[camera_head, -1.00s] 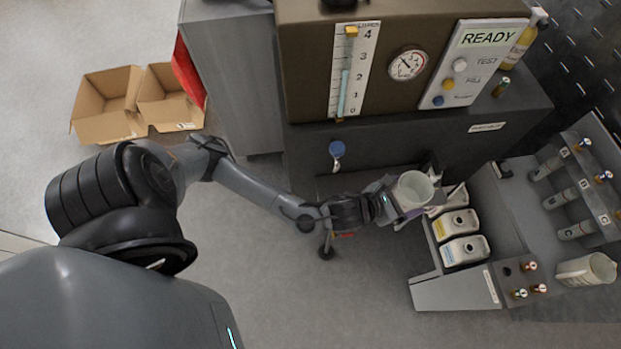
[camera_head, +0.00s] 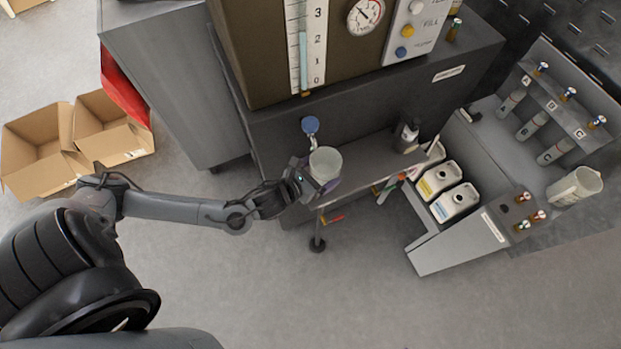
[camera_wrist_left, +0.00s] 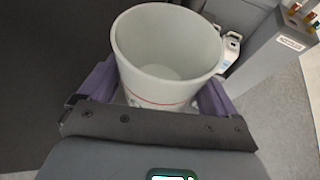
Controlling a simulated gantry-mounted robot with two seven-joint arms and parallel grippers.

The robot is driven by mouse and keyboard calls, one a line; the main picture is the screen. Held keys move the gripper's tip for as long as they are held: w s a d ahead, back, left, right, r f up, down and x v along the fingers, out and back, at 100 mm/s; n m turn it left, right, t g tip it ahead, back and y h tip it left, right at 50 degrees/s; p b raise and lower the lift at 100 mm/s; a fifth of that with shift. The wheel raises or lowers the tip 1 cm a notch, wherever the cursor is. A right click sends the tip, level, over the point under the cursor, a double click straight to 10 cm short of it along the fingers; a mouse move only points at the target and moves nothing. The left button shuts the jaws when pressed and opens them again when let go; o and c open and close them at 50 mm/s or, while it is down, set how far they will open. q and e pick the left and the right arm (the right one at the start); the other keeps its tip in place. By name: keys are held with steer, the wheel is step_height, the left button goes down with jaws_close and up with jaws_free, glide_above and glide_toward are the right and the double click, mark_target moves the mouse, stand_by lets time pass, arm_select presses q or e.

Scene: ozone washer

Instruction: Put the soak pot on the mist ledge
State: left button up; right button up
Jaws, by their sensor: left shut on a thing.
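The soak pot (camera_head: 325,163) is a pale, round, open-topped pot with a thin red line near its base. It is upright and looks empty. My left gripper (camera_head: 312,184) is shut on it; in the left wrist view the purple fingers (camera_wrist_left: 153,101) flank the pot (camera_wrist_left: 166,52) on both sides. The head view shows the pot in front of the dark washer, by the left part of a low shelf (camera_head: 368,160), below the blue-knobbed tap (camera_head: 310,126). I cannot tell whether that shelf is the mist ledge, or whether the pot touches it. My right gripper is out of view.
A dark bottle (camera_head: 407,134) stands at the shelf's right part. White jugs (camera_head: 455,202) sit in a grey rack to the right. A pale pitcher (camera_head: 574,187) stands farther right. Cardboard boxes (camera_head: 40,150) lie on the floor at left.

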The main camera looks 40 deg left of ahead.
arm_select(q)
steer(key=shift+s+a+f, duration=0.35)
steer(key=shift+a+f, duration=0.1)
steer(key=shift+a, duration=0.15)
steer(key=shift+s+a+f, duration=0.35)
steer(key=shift+a+f, duration=0.05)
steer(key=shift+a, duration=0.2)
step_height(320, 180, down, 3)
steer(key=shift+f+b, duration=0.2)
steer(key=shift+b, duration=0.55)
steer(key=shift+f, duration=0.25)
steer(key=shift+f, duration=0.2)
steer(key=o, duration=0.8)
steer(key=shift+r, duration=0.1)
